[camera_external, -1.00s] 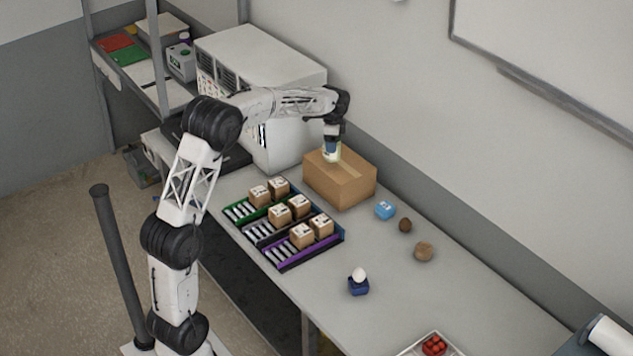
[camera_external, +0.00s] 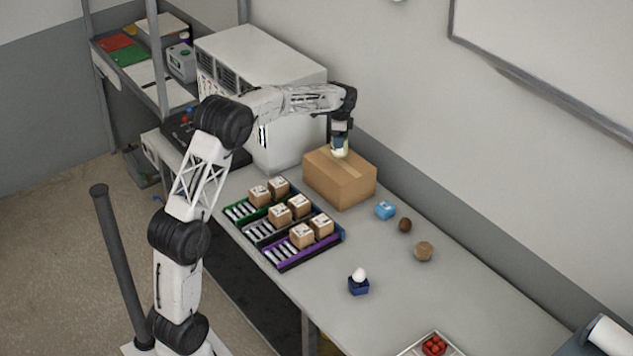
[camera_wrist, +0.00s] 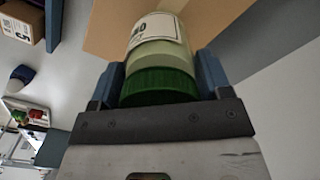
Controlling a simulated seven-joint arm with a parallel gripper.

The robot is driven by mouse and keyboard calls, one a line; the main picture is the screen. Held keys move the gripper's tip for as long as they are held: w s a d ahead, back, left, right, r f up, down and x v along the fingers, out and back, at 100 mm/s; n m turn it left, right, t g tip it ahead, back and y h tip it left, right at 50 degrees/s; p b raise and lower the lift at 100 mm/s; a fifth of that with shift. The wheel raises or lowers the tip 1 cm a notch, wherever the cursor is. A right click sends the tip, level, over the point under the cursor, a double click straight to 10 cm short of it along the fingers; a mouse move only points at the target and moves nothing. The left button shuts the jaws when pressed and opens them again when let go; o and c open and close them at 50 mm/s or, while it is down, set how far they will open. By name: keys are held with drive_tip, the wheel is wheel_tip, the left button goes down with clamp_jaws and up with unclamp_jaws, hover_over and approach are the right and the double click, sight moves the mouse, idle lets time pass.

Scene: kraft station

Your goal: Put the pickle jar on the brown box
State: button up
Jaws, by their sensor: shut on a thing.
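The pickle jar (camera_wrist: 160,55) has a green lid and a pale label, and it is between the two fingers of my gripper (camera_wrist: 160,85) in the wrist view. My gripper is shut on it near the lid. In the external view the jar (camera_external: 340,153) hangs below my gripper (camera_external: 340,143), over the top of the brown box (camera_external: 345,182). The box is closed and stands at the back of the table against the wall. I cannot tell whether the jar's base touches the box top.
Trays with small cartons (camera_external: 281,213) stand left of the box. An egg on a blue stand (camera_external: 358,285) is in front. A large white cabinet (camera_external: 262,75) stands behind left.

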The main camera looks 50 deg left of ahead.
drive_tip(key=shift+f, duration=1.55)
drive_tip(key=shift+f, duration=0.1)
drive_tip(key=o, duration=1.2)
drive_tip(key=shift+f, duration=0.1)
drive_tip(key=shift+o, duration=0.2)
wheel_tip(320, 180, up, 12)
drive_tip(key=shift+r, duration=0.2)
